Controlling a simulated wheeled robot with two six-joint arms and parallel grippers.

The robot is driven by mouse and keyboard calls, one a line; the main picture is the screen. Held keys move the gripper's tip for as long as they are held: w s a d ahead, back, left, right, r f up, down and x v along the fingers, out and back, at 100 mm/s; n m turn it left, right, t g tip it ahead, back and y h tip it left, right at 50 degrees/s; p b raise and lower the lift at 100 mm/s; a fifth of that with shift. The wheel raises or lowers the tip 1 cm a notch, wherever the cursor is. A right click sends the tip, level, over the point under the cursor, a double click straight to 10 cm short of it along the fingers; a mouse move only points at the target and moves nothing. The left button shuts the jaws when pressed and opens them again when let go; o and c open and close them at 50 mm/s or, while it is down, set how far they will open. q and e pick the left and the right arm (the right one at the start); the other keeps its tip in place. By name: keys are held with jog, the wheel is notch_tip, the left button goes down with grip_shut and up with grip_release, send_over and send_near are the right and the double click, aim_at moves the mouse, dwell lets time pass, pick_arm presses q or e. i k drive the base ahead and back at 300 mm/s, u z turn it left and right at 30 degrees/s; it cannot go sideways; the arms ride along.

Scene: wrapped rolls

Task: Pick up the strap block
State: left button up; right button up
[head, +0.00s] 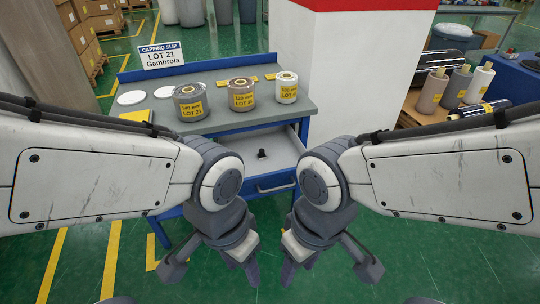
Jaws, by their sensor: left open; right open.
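A small black object (262,153) lies in the open drawer (232,161) of the blue workbench; it may be the strap block, but it is too small to tell. My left gripper (211,268) is open and empty, low in front of the bench with its fingers pointing down. My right gripper (328,267) is open and empty to its right, at a similar height. Both are nearer to me than the drawer and apart from the black object.
Wrapped rolls stand on the grey benchtop: brown (188,105), brown (241,97) and white (286,88). White discs (131,98) and yellow pieces (136,116) lie there too. A sign (162,57) reads LOT 21. A white pillar (345,70) rises at right.

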aim_at(262, 155)
jog(key=z, duration=0.85)
jog(key=i, duration=2)
jog(key=u, duration=1.45)
